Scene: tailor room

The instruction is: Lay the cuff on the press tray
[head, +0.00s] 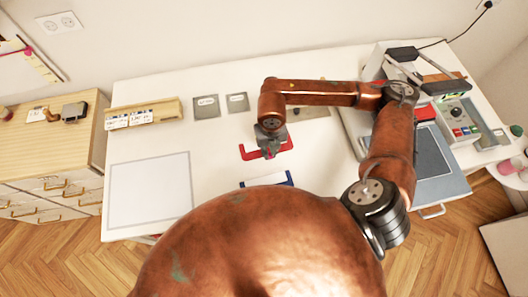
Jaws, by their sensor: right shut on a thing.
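My right gripper (270,150) points down over the middle of the white table, at a red-edged holder (284,147). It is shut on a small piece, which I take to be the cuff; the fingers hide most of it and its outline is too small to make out. I cannot tell whether the piece touches the holder. The press tray (452,188) is the blue-grey tray with a front handle at the right, under the press; my right arm covers part of its left side. My left gripper is not in view.
A blue-edged holder (289,178) lies nearer, partly hidden by my body. A pale square mat (150,190) lies at the left. Two grey plates (206,105) and a wooden card box (165,110) stand at the back left. The press controls (462,120) stand at the right.

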